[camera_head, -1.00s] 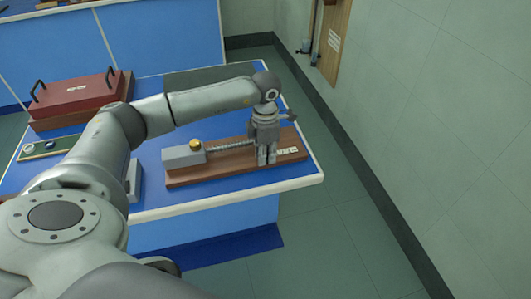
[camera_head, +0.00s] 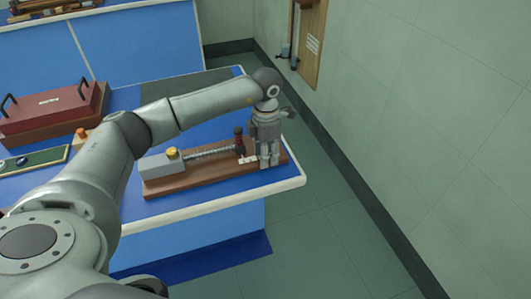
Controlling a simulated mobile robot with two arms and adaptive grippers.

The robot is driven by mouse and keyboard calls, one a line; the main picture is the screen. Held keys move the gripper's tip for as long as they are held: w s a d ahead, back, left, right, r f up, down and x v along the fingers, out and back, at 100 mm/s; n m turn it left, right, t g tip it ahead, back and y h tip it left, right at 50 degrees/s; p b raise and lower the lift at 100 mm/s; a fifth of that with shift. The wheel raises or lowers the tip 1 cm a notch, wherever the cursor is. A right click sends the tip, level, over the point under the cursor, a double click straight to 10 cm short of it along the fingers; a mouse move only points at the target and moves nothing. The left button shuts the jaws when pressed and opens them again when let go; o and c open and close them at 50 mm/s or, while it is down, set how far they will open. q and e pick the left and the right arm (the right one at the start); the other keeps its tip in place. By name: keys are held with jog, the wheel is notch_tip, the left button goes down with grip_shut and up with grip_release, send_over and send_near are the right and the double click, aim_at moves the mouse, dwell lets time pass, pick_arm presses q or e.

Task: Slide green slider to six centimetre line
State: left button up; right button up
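No green slider can be made out for certain. A wooden board (camera_head: 208,179) on the near bench carries a grey block with a yellow knob (camera_head: 172,153), a coiled spring or screw (camera_head: 208,152) and a dark post with a reddish top (camera_head: 239,141). A green strip (camera_head: 42,158) with small items lies at the left, partly cut off. My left gripper (camera_head: 269,163) points down at the board's right end, just right of the post. Its fingers look near each other; whether they hold anything is unclear. No centimetre lines are readable. My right gripper is out of view.
A dark red case (camera_head: 52,108) with black handles stands at the left. An orange-topped item (camera_head: 82,135) shows beside my arm. The blue bench (camera_head: 222,199) ends right of the board, with open floor and a wall beyond. Another bench (camera_head: 130,42) stands behind.

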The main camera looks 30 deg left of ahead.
pick_arm(q)
notch_tip(320, 180, up, 12)
dwell(0.7)
dwell(0.4)
